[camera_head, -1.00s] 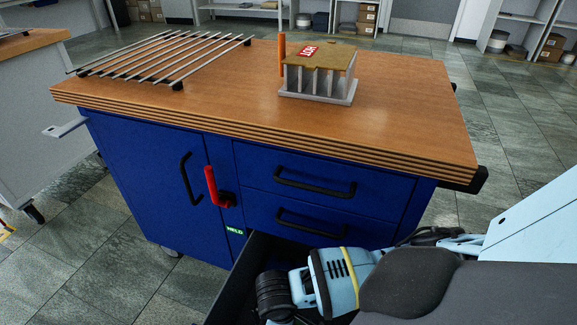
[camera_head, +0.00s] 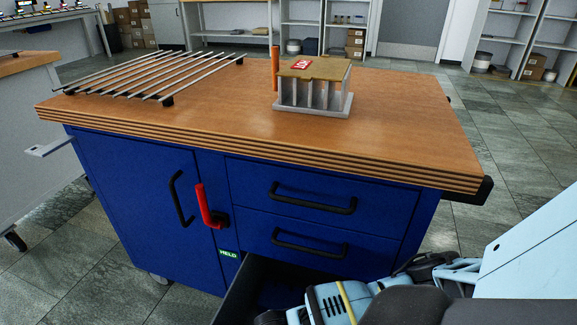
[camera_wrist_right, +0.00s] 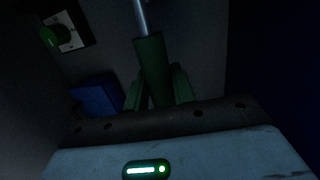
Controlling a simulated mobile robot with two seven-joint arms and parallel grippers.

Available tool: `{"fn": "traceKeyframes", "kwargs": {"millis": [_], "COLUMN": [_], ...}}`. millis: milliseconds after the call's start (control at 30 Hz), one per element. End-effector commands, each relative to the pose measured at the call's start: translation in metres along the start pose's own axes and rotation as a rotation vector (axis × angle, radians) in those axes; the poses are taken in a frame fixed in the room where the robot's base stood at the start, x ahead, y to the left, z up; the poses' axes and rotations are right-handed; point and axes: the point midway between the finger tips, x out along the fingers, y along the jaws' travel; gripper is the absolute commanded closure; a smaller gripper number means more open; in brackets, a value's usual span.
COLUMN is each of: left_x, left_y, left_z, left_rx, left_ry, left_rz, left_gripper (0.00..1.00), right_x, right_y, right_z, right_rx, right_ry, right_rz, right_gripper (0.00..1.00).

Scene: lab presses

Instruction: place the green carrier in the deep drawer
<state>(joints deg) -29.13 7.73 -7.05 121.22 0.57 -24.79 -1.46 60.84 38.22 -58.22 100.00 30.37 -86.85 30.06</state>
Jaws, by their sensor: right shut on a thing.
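The green carrier shows in the right wrist view only as a dark green upright grip (camera_wrist_right: 152,70) with a metal rod above it. My right gripper (camera_wrist_right: 157,88) is shut on this grip, one finger on each side. The deep drawer (camera_head: 232,296) is the open, dark lowest drawer of the blue cabinet. In the head view my right arm reaches down over this drawer, and its gripper is out of sight. The wrist view is very dark, so the carrier's lower part and its contact with the drawer floor cannot be told. My left gripper is not in view.
Two shut drawers (camera_head: 312,200) with black handles sit above the open one. A red lever (camera_head: 208,208) is on the cabinet front. The wooden top bears a rod rack (camera_head: 160,75) and a grey finned block (camera_head: 312,95). The wrist view shows a blue block (camera_wrist_right: 97,97) and a green knob (camera_wrist_right: 52,36).

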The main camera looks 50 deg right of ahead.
Motion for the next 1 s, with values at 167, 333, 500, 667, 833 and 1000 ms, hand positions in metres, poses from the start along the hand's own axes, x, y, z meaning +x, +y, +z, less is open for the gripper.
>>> {"fn": "traceKeyframes", "kwargs": {"millis": [167,333,500,667,833,1000], "left_x": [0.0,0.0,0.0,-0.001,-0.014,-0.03], "left_y": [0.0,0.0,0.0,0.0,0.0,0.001], "left_z": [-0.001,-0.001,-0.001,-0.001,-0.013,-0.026], "left_rx": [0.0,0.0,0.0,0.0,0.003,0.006], "left_ry": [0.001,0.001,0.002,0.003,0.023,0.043], "left_rz": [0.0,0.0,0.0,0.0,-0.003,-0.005], "left_gripper": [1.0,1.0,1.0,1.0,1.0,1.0], "right_x": [0.003,0.003,0.003,-0.003,-0.032,-0.069], "right_y": [-0.001,-0.001,-0.001,0.0,0.0,0.0], "right_z": [0.0,0.0,0.0,0.0,0.0,0.0], "right_rx": [0.001,0.0,0.0,-0.001,0.0,0.001], "right_ry": [-0.001,-0.001,-0.001,0.001,0.004,0.004], "right_rz": [0.0,-0.001,-0.001,0.0,-0.001,-0.001], "right_gripper": [0.67,0.53,0.53,0.53,0.53,0.53]}}
